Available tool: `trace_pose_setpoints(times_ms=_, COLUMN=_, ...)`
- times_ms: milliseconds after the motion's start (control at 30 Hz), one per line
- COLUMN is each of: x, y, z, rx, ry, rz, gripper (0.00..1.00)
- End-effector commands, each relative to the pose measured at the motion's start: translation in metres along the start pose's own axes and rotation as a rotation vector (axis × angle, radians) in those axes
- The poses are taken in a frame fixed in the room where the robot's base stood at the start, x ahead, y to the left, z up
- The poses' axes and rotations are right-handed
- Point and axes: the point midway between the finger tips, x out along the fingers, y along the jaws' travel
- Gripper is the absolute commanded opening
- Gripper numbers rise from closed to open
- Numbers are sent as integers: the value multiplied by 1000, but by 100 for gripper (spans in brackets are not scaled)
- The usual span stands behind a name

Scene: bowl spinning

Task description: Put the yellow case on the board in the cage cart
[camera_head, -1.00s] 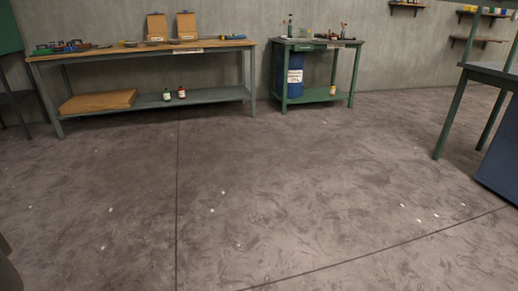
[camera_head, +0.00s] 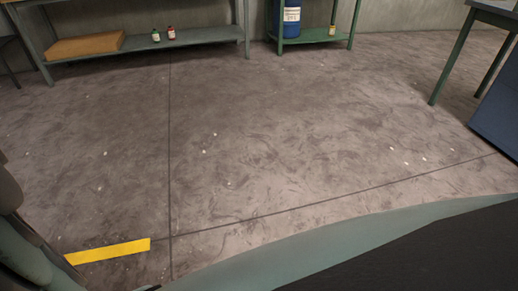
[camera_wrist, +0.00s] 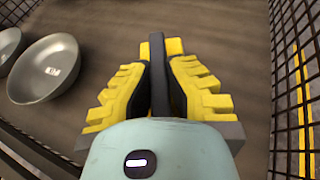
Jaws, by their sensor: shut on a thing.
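In the wrist view my gripper (camera_wrist: 160,85), with yellow ribbed fingers and dark pads, is closed on a narrow dark upright part. Small yellow pieces of what looks like the yellow case (camera_wrist: 175,46) show at its far end; most of the case is hidden by the fingers. Below is a flat brown board (camera_wrist: 225,30) with dark wire mesh of the cage cart (camera_wrist: 283,60) to the right and at lower left. In the head view my gripper is not visible.
A grey bowl (camera_wrist: 45,68) and part of another lie on the board at left. A yellow strip (camera_head: 107,251) is at lower left in the head view, and a teal edge (camera_head: 330,240) crosses lower right. Middle floor is clear; benches stand behind.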

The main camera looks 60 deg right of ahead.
Motion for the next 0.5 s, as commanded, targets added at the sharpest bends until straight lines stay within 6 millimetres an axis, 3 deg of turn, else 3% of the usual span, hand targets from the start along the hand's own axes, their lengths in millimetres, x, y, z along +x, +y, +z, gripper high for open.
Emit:
trace_pose_setpoints(times_ms=33, x=6, y=0, z=-13, rx=0, ry=-1, rz=0, gripper=0)
trace_pose_setpoints(times_ms=267, x=12, y=1, z=-27, rx=-1, ry=-3, rz=4, gripper=0)
trace_pose_setpoints(times_ms=500, x=25, y=-1, z=-56, rx=-3, ry=-3, rz=0, gripper=0)
